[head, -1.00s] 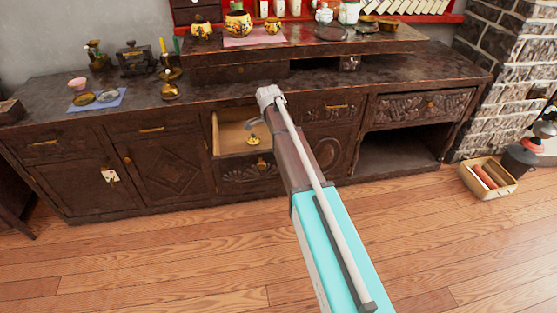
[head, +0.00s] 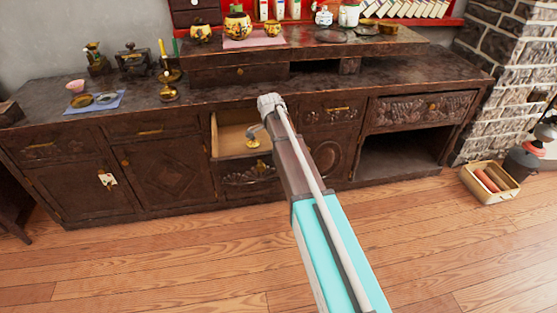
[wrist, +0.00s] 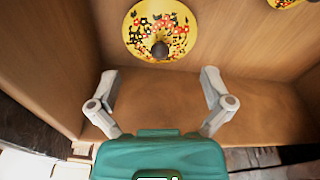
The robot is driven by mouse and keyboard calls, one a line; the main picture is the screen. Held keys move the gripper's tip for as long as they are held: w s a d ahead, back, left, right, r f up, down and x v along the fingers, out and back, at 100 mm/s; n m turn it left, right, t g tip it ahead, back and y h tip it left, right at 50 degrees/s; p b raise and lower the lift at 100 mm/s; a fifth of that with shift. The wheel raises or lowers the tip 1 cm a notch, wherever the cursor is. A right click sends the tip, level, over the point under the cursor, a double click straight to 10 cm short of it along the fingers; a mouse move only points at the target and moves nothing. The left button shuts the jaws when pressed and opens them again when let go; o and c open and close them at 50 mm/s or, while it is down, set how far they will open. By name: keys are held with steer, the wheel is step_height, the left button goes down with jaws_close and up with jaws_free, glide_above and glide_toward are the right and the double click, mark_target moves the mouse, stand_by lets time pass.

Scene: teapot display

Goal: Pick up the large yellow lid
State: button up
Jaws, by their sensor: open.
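A round yellow lid (wrist: 155,22) with red and white flowers and a dark knob lies in the open wooden drawer, near the top middle of the wrist view. In the head view the lid (head: 252,143) is small, partly covered by my gripper. My gripper (wrist: 160,78) is open and empty over the drawer. Its fingers are spread on either side below the lid in the wrist view, apart from it. Part of another yellow thing (wrist: 286,3) shows at the top right corner of the wrist view, cut off by the edge.
The dark sideboard (head: 390,75) above holds a blue cloth (head: 78,109) with small dishes, a brass pot (head: 168,93), and yellow flowered pots (head: 238,27) on a raised shelf. A box (head: 483,190) stands on the floor at right.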

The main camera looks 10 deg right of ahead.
steer(key=shift+d+f+b, duration=0.15)
steer(key=shift+f+b, duration=0.9)
steer(key=shift+f, duration=0.1)
steer(key=shift+d+f+b, duration=0.15)
steer(key=shift+f+b, duration=0.85)
steer(key=shift+f, duration=0.1)
steer(key=shift+r, duration=0.1)
steer(key=c, duration=1.3)
